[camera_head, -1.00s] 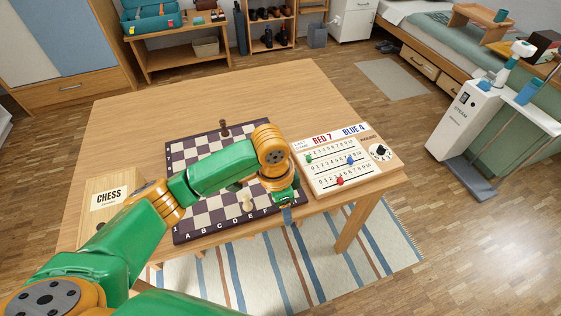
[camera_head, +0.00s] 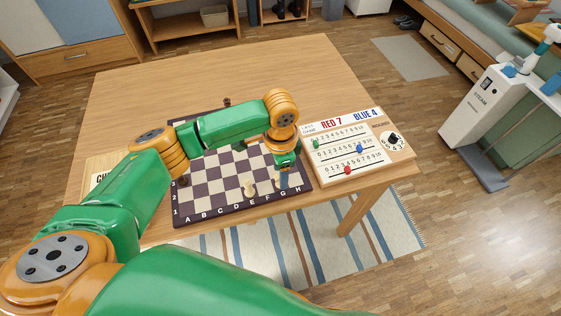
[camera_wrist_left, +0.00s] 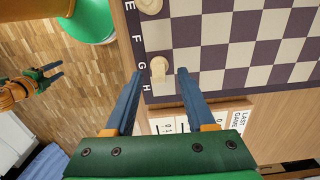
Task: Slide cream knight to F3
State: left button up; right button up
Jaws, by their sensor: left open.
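The cream knight (camera_wrist_left: 158,68) stands on G1, at the board's near edge, in the left wrist view. My left gripper (camera_wrist_left: 154,75) is open, with its blue fingertips on either side of the knight and a gap to each. In the head view this gripper (camera_head: 284,180) points down at the board's near right corner, beside the knight. A second cream piece (camera_head: 249,188) stands on E1. The chessboard (camera_head: 214,219) has square F3 (camera_wrist_left: 215,28), a light square that looks empty. My right gripper (camera_wrist_left: 50,73) shows small at the left of the wrist view, fingers apart and empty.
A dark piece (camera_head: 182,181) stands at the board's left side and another (camera_head: 227,102) at the far edge. The score board (camera_head: 350,128) lies close to the board's right. A chess box (camera_head: 100,165) is at the left, partly hidden by my arm.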

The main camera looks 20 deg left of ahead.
pick_arm(q)
jog(key=shift+f, duration=1.15)
